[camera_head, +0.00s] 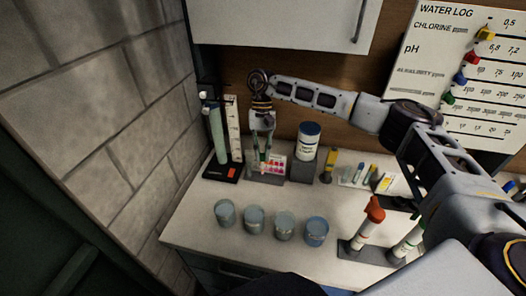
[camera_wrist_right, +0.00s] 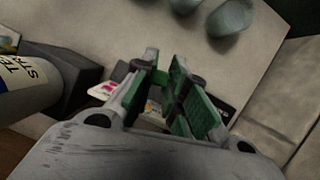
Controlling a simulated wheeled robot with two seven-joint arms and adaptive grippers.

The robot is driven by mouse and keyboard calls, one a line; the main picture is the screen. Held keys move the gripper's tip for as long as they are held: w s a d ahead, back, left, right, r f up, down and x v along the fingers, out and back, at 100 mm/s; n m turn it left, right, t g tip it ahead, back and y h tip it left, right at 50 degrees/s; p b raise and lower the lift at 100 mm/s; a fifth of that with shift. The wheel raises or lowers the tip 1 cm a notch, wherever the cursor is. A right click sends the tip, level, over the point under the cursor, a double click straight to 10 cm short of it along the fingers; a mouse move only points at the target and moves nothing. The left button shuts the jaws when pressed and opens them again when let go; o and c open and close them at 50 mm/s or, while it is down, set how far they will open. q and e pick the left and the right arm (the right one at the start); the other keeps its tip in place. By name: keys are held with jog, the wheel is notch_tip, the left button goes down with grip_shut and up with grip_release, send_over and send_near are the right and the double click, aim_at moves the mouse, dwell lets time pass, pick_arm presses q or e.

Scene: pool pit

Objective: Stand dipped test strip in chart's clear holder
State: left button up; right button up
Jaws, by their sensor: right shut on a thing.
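My right gripper (camera_head: 262,157) reaches down at the back of the counter, just in front of the colour chart (camera_head: 276,167). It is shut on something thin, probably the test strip. The strip itself is mostly hidden between the fingers. The wrist view shows the green-padded fingers (camera_wrist_right: 165,72) close together, with part of the chart (camera_wrist_right: 103,91) beyond them. The clear holder cannot be made out behind the gripper. The white strip bottle (camera_head: 308,143) with a blue lid stands on a dark block right of the chart. My left gripper is not in view.
A green tube stand (camera_head: 217,135) is close on the left, by the brick wall (camera_head: 110,110). Several cups (camera_head: 254,219) line the front. A rack with a red-capped bottle (camera_head: 368,222) is at right. The counter between chart and cups is clear.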

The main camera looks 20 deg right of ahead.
jog(key=shift+a+m, duration=0.15)
jog(key=shift+m, duration=0.15)
jog(key=w+a+r+m+t+p, duration=0.1)
jog(key=w+r+m+t, duration=0.1)
jog(key=m, duration=1)
jog(key=w+a+r+m+t+y+p, duration=0.1)
jog(key=w+r+m+t, duration=0.2)
jog(key=m, duration=0.9)
jog(key=shift+a+r+t, duration=0.4)
jog(key=shift+r+t, duration=0.35)
jog(key=shift+t, duration=0.75)
jog(key=shift+f, duration=0.2)
jog(key=shift+f+b, duration=0.75)
jog(key=shift+f, duration=1.05)
